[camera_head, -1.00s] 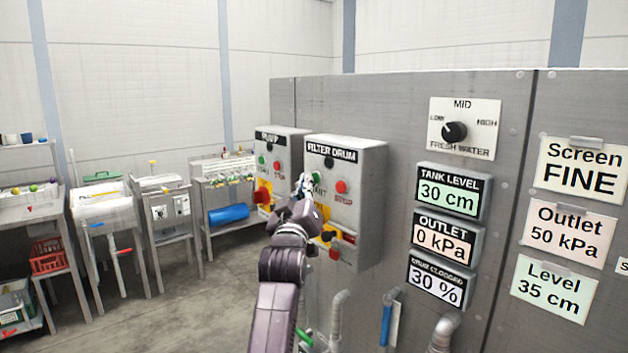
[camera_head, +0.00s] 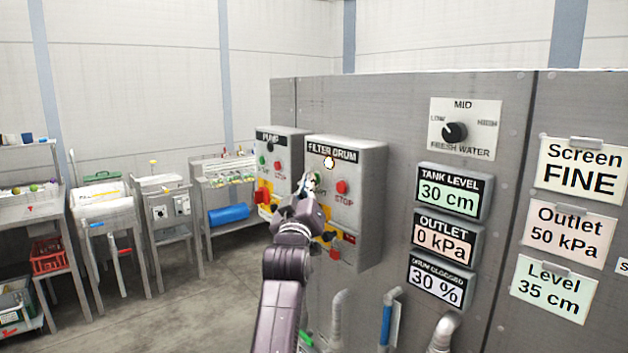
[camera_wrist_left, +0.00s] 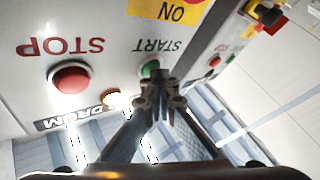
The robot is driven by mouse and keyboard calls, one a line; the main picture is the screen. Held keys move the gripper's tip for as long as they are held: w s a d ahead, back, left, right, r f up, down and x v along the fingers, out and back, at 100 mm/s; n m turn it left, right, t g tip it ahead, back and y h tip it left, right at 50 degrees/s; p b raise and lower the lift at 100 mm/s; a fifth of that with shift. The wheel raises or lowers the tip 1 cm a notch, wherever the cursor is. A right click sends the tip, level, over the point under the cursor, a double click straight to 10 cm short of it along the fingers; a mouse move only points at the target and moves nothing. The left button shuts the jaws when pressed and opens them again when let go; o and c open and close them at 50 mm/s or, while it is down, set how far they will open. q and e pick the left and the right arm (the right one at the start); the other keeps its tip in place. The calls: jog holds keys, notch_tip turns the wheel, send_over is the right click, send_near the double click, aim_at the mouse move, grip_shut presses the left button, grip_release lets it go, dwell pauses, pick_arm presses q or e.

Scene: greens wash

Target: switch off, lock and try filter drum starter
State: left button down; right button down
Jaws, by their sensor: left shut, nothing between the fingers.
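The filter drum starter (camera_head: 366,160) is a grey box on the panel wall. Its lamp (camera_head: 328,162) under the label glows yellow-white. Its red stop button (camera_head: 342,187) shows on the right of its face, and in the left wrist view the stop button (camera_wrist_left: 71,77) is clear. My left gripper (camera_head: 309,184) is shut and empty, at the green start button (camera_wrist_left: 150,68). The fingertips overlap the button's edge in the left wrist view; I cannot tell if they touch it. My gripper partly hides the red and yellow switch (camera_head: 330,238) low on the box. My right gripper is not in view.
The pump starter (camera_head: 281,165) stands just left of the filter drum box. Display plates (camera_head: 447,195) and a fresh water knob (camera_head: 454,132) are to the right. Pipes (camera_head: 338,310) rise below. Carts and a rack (camera_head: 228,195) stand at the left, with bare floor before them.

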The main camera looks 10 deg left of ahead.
pick_arm(q)
jog(key=shift+s, duration=0.1)
jog(key=shift+s+a+f+p, duration=0.1)
jog(key=shift+s+a+p, duration=0.25)
jog(key=shift+s, duration=0.2)
jog(key=s+a+p, duration=0.1)
jog(key=s+a, duration=0.2)
jog(key=s, duration=0.1)
jog(key=shift+a, duration=0.15)
dwell(0.6)
